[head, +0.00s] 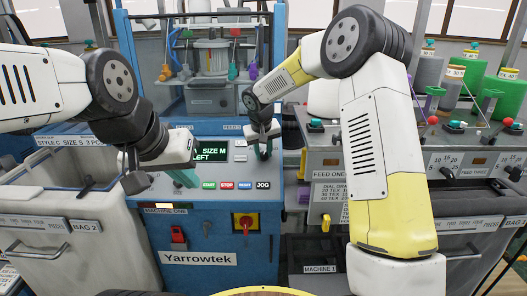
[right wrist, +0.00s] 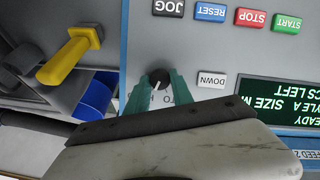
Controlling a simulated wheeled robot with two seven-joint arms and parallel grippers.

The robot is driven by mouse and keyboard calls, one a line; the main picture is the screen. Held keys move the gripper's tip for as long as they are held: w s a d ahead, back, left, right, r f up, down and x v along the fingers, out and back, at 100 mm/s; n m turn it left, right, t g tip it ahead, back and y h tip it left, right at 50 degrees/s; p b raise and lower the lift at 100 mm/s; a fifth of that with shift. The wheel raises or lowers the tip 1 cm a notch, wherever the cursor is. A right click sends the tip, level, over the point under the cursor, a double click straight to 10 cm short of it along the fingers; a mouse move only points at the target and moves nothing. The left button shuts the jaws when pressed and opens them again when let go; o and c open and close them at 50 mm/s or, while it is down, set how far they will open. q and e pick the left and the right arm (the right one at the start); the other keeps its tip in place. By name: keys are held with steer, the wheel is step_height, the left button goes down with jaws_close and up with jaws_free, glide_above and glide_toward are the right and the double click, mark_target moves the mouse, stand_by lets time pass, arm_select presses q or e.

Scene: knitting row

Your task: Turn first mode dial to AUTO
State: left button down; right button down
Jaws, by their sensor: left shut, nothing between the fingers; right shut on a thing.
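The mode dial (right wrist: 157,77) is a dark round knob with a white pointer line, on the grey panel in the right wrist view, which is upside down. My right gripper (right wrist: 157,88) has its teal fingers closed on either side of the dial. Lettering beside it is partly covered by the fingers, so I cannot tell which mode the pointer marks. In the head view my right gripper (head: 264,151) is at the right end of the blue machine's panel and hides the dial. My left gripper (head: 185,178) is shut and empty in front of the panel's left part.
The panel has a green-lettered display (head: 211,151) and START, STOP, RESET and JOG (head: 263,185) buttons. A red knob on a yellow plate (head: 245,222) is below. A yellow lever (right wrist: 72,55) stands beside the panel. A grey bin (head: 45,215) is at left.

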steer(key=n+h, duration=0.1)
steer(key=n, duration=0.4)
steer(key=shift+a, duration=0.2)
steer(key=shift+s+n+t+h, duration=0.1)
steer(key=shift+n+t+h, duration=0.25)
steer(key=shift+n, duration=0.75)
steer(key=shift+n+t+h, duration=0.25)
steer(key=shift+n+t, duration=0.1)
steer(key=shift+n, duration=0.75)
steer(key=c, duration=1.1)
jaws_free()
steer(key=v, duration=0.7)
steer(key=shift+s+a+r, duration=0.15)
steer(key=shift+s+r, duration=0.05)
steer(key=shift+r, duration=0.05)
